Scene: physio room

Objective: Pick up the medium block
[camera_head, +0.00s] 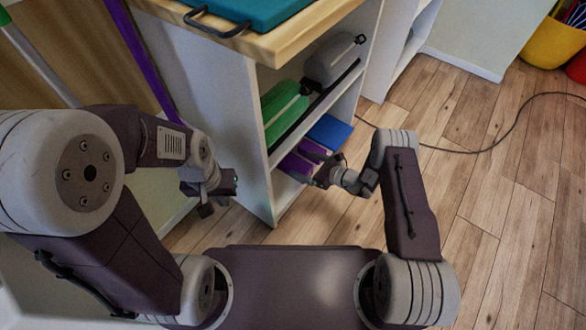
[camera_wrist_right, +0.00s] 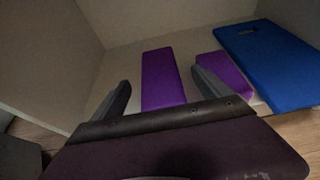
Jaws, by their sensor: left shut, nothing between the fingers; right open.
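Two purple blocks, one longer (camera_wrist_right: 163,80) and one shorter-looking (camera_wrist_right: 222,70), and a blue block (camera_wrist_right: 268,62) with a slot lie on the bottom shelf. In the head view the blue block (camera_head: 330,131) is behind the purple blocks (camera_head: 297,165), which my right gripper partly covers. I cannot tell which is the medium block. My right gripper (camera_head: 326,169) is open and empty at the shelf's front; in the right wrist view its fingers (camera_wrist_right: 160,82) spread either side of the longer purple block's near end. My left gripper (camera_head: 232,182) is shut and empty, left of the shelf unit.
The shelf unit's side wall (camera_head: 238,110) stands between my grippers. Its upper shelf holds a green roll (camera_head: 284,108) and a grey roll (camera_head: 333,60). A teal mat (camera_head: 245,10) lies on top.

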